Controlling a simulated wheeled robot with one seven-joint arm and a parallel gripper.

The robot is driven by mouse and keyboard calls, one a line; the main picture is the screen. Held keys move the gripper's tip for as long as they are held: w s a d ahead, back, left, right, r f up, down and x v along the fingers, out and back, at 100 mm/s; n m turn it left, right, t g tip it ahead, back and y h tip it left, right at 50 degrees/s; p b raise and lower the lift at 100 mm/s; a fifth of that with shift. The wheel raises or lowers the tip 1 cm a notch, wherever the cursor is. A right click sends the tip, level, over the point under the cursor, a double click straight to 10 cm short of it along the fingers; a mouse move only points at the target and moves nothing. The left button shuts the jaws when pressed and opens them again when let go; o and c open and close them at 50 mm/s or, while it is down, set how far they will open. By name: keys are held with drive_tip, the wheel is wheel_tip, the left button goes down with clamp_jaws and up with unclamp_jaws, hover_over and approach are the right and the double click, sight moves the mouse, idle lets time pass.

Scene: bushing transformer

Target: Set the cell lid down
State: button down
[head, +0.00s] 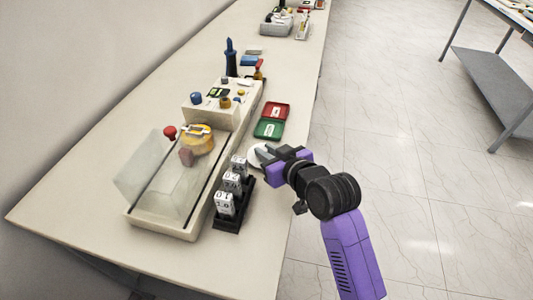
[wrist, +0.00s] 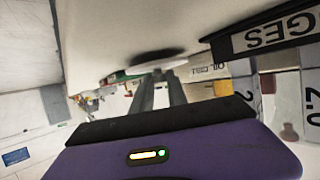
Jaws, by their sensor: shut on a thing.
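The cell lid is a pale round disc (head: 256,160) at the table's right edge, beside the black gauge rack. My gripper (head: 265,153) is shut on it, coming in from the right. In the wrist view the two grey fingers (wrist: 158,88) meet the thin lid (wrist: 157,66), seen edge-on. A dark shadow lies on the table close by the lid; I cannot tell whether the lid touches the table. The fingers hide part of the lid. The test unit (head: 160,218) with its clear cover stands to the left.
The gauge rack (head: 229,222) with numbered white blocks stands close to the lid. Red and green trays (head: 269,128) lie just behind it. A blue-handled tool (head: 230,58) stands farther back. The table's front right part (head: 245,270) is clear. A grey shelf (head: 490,90) stands across the aisle.

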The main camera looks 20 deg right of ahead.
drive_tip(key=shift+f, duration=0.35)
drive_tip(key=shift+f, duration=0.1)
drive_tip(key=c, duration=1.3)
unclamp_jaws()
drive_tip(key=shift+s, duration=0.1)
drive_tip(key=v, duration=1.1)
drive_tip(key=shift+s+d, duration=0.1)
drive_tip(key=shift+s, duration=0.25)
drive_tip(key=shift+r, duration=0.25)
